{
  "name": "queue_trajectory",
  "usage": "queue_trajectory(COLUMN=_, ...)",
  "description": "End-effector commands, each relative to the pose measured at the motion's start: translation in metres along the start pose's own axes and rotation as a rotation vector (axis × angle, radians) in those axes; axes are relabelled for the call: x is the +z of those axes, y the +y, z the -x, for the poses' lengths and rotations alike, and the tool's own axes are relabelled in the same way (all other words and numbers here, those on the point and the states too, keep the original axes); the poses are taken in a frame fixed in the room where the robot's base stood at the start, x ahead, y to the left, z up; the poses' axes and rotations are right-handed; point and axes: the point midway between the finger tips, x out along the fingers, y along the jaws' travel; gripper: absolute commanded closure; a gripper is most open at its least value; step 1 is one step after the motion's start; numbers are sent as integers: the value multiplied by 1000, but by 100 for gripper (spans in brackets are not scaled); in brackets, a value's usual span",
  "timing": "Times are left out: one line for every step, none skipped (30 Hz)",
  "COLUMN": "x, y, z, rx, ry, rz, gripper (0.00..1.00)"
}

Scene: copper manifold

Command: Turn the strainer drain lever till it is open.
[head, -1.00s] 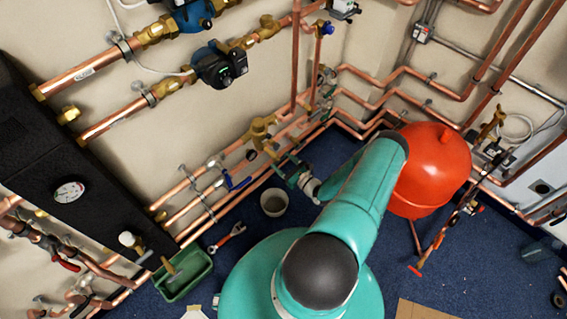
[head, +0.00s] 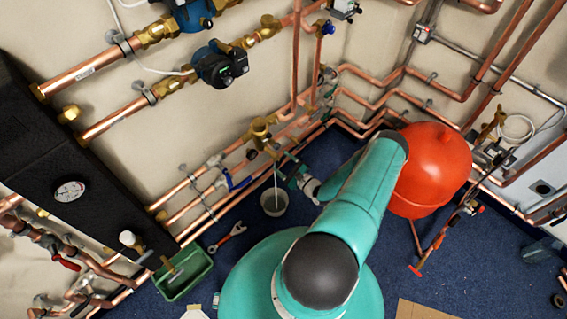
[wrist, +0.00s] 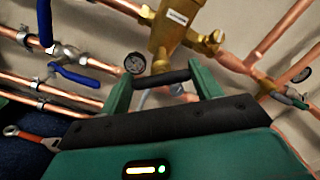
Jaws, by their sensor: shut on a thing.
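The brass strainer (head: 262,132) sits on the copper pipes by the wall; its body also shows in the wrist view (wrist: 172,30). My gripper (wrist: 163,84) is just below it, its two green fingers shut on a dark bar, which appears to be the drain lever (wrist: 165,77). In the head view my gripper (head: 284,165) is beside the strainer's lower end, and the lever is too small to make out. A thin pale stream (head: 276,186) runs down below the strainer into a white bucket (head: 286,207) on the floor.
A small round gauge (wrist: 135,63) is close to my left finger. A blue lever valve (wrist: 80,76) is on the pipes to the left. A red-handled wrench (head: 232,232) and a green tray (head: 205,279) lie on the blue floor. A red tank (head: 432,165) stands right of my arm.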

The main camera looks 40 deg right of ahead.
Motion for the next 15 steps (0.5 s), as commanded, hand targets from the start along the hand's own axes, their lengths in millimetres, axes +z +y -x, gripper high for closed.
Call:
queue_trajectory(x=0, y=0, z=1, rx=0, ry=0, rz=42, gripper=59)
queue_trajectory(x=0, y=1, z=1, rx=0, ry=0, rz=71, gripper=59)
queue_trajectory(x=0, y=1, z=1, rx=0, ry=0, rz=108, gripper=59)
queue_trajectory(x=0, y=1, z=2, rx=0, ry=0, rz=137, gripper=59)
queue_trajectory(x=0, y=1, z=2, rx=0, ry=0, rz=166, gripper=59)
queue_trajectory(x=0, y=1, z=2, rx=0, ry=0, rz=203, gripper=59)
queue_trajectory(x=0, y=2, z=2, rx=0, ry=0, rz=232, gripper=59)
queue_trajectory(x=0, y=2, z=2, rx=0, ry=0, rz=261, gripper=59)
queue_trajectory(x=0, y=2, z=2, rx=1, ry=0, rz=298, gripper=59)
queue_trajectory(x=-1, y=2, z=2, rx=1, ry=0, rz=327, gripper=59)
queue_trajectory(x=-1, y=2, z=2, rx=1, ry=0, rz=356, gripper=59)
queue_trajectory(x=-1, y=2, z=2, rx=1, ry=0, rz=393, gripper=59)
queue_trajectory(x=-1, y=3, z=2, rx=1, ry=0, rz=422, gripper=59)
queue_trajectory(x=-1, y=3, z=2, rx=1, ry=0, rz=451, gripper=59)
queue_trajectory(x=-1, y=3, z=2, rx=1, ry=0, rz=488, gripper=59)
